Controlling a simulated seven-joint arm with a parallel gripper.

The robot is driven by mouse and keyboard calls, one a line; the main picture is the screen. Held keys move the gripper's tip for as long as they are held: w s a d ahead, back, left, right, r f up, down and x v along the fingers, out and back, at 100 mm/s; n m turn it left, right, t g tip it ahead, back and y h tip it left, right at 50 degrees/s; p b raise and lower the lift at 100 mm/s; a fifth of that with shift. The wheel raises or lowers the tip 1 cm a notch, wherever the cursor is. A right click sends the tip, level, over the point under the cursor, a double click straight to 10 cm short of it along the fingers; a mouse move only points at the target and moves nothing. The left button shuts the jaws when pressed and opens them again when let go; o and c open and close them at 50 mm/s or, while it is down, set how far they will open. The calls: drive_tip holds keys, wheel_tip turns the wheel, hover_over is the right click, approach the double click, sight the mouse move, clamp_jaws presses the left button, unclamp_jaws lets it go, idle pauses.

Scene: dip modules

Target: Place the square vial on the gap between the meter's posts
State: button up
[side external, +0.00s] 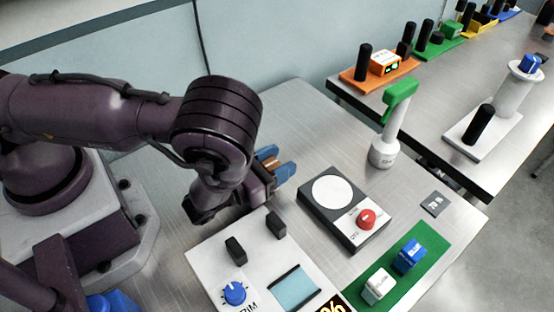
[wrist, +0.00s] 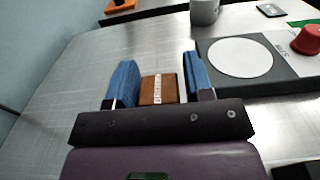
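A brown square vial (wrist: 158,90) with a white lettered label sits between the blue fingers of my gripper (wrist: 162,72) in the wrist view. Narrow gaps show beside it, so the fingers look open around it and not closed on it. In the side view my gripper (side external: 276,163) is low behind the meter, and the brown vial (side external: 266,153) shows partly between the fingers. The meter (side external: 205,262) is a pale panel with two black posts (side external: 256,237), a blue trim knob and a light-blue screen. The gap between the posts is empty.
A dark stirrer (side external: 310,208) with white disc and red knob stands right of my gripper. A green mat (side external: 375,268) holds a blue and a white block. A green-topped white device (side external: 390,130) stands behind. Bare metal table lies around my gripper.

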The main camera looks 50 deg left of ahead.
drive_tip(key=shift+o, duration=0.6)
drive_tip(key=shift+r, duration=0.1)
